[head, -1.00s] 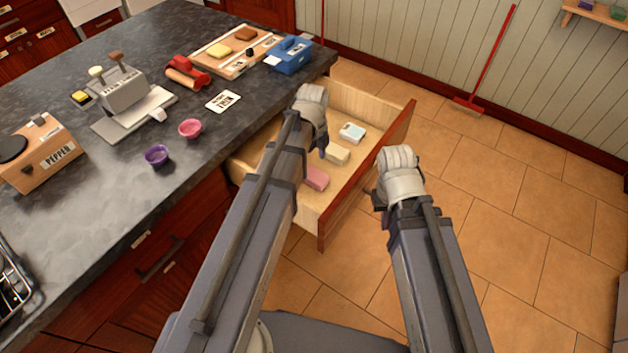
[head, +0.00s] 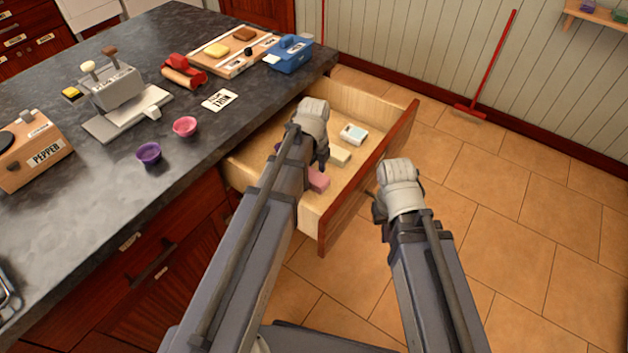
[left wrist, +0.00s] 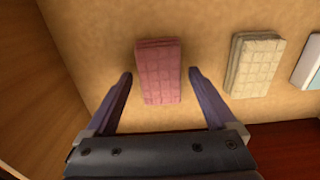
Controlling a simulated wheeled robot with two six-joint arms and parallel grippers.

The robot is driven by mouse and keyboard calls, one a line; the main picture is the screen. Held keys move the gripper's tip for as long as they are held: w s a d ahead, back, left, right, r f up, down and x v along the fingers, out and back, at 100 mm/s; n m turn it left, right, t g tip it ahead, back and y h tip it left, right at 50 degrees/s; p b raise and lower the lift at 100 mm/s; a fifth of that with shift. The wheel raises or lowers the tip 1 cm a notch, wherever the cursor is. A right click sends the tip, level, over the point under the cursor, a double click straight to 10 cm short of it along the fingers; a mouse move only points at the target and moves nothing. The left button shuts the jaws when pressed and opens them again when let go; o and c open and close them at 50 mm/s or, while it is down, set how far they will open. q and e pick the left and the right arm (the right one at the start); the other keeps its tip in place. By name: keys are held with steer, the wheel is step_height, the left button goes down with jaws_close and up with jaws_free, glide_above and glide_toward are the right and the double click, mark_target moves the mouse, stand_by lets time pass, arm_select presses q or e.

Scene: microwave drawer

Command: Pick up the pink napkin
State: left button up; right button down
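The pink napkin (head: 319,180) lies in the open drawer, near its front left part, partly hidden by my left arm in the head view. In the left wrist view the pink napkin (left wrist: 159,72) is a folded, quilted block lying flat on the drawer floor. My left gripper (head: 322,165) is over the drawer; in the left wrist view its two fingers (left wrist: 160,78) are spread on either side of the napkin, with gaps, and hold nothing. My right gripper (head: 378,207) is outside the drawer, to the right of its front; its fingers are mostly hidden.
A cream napkin (left wrist: 254,64) lies beside the pink one, with a white and blue item (head: 354,134) further along. The drawer's red front (head: 370,180) and wooden side walls bound the space. The dark counter (head: 90,210) rises at left with cups and boxes.

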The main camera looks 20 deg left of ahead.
mark_target(314, 176)
arm_select(q)
steer(key=c, duration=1.2)
steer(key=shift+o, duration=0.2)
step_height(314, 176, up, 10)
steer(key=p, duration=1)
steer(key=o, duration=0.8)
steer(key=c, duration=0.7)
steer(key=shift+o, duration=0.2)
